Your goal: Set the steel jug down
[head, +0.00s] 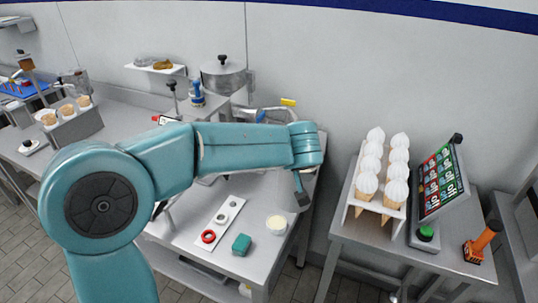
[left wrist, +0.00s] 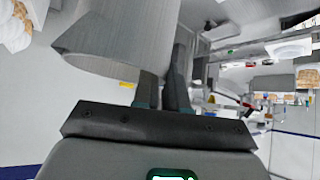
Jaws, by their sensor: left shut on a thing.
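In the left wrist view a large smooth grey steel jug (left wrist: 120,38) fills the upper left, close to the camera and tilted in the picture. My left gripper (left wrist: 165,80) is shut on it at its side. Its two dark fingers stand close together beside the jug wall, and the exact grip spot is hard to see. In the head view my teal left arm reaches across the bench to the right. I cannot make out the jug clearly there; the arm covers that area. My right gripper is in neither view.
A lidded pot (head: 224,77) stands behind.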

